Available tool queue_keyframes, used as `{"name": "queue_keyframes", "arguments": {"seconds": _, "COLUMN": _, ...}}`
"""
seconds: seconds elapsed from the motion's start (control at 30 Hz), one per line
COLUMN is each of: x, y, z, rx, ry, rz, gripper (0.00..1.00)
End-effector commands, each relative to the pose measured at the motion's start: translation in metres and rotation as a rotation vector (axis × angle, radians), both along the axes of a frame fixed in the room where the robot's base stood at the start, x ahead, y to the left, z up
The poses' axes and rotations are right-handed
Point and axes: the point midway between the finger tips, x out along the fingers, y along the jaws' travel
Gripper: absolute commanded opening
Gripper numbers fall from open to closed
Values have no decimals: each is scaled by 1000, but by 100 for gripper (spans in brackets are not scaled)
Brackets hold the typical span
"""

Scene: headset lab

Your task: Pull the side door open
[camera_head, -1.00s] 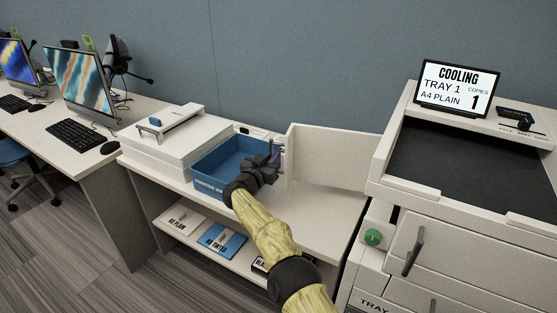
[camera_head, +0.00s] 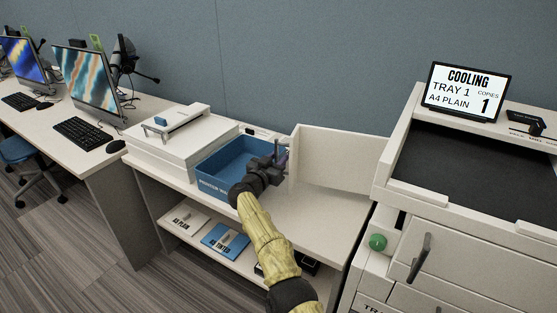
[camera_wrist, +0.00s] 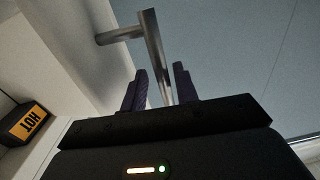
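The side door (camera_head: 340,160) is a pale panel on the left side of the printer (camera_head: 400,195). It stands swung out to the left, its free edge near the blue bin. My gripper (camera_head: 280,158) is at that free edge, by the door's handle. In the wrist view the metal handle (camera_wrist: 155,48) runs down between the two purple fingertips of my gripper (camera_wrist: 160,82). The fingers are apart, with gaps beside the bar, so they look open around it. The handle's lower end is hidden behind the gripper body.
A blue bin (camera_head: 228,163) and a white device (camera_head: 178,145) stand left of my gripper on the bench (camera_head: 310,215). A box labelled HOT (camera_wrist: 28,124) shows in the wrist view. A green knob (camera_head: 377,242) is on the printer front. The bench before the door is clear.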

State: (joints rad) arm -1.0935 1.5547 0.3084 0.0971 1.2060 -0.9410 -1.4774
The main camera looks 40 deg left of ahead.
Motion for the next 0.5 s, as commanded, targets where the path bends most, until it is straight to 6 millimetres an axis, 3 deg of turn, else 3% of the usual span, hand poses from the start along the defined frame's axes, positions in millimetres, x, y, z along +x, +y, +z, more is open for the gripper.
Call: {"name": "queue_keyframes", "arguments": {"seconds": 0.5, "x": -4, "y": 0, "z": 6, "rx": -4, "ry": 1, "rz": -5, "gripper": 30}}
